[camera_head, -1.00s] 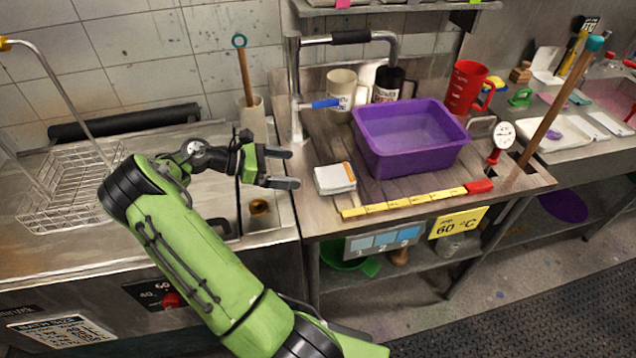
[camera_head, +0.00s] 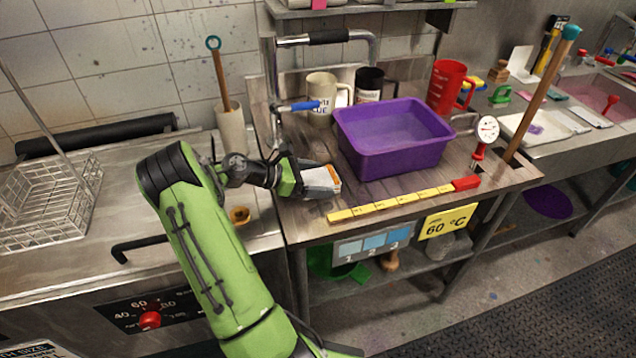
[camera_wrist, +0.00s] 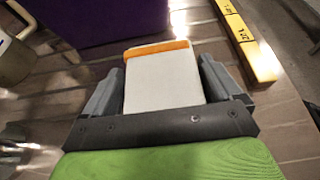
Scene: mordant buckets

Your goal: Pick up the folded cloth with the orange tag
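The folded cloth is a pale, flat block (camera_head: 318,182) with an orange tag along its far edge. It lies on the wooden worktop left of the purple tub. In the wrist view the cloth (camera_wrist: 164,82) lies between the two fingers of my gripper (camera_wrist: 160,85), with the orange tag (camera_wrist: 157,48) beyond the fingertips. My gripper (camera_head: 312,178) reaches in from the left, low over the worktop. Its fingers stand on either side of the cloth with what look like narrow gaps. The near part of the cloth is hidden by the gripper.
The purple tub (camera_head: 393,158) stands right behind the cloth. A yellow ruler strip with a red end (camera_head: 402,199) lies along the front edge.

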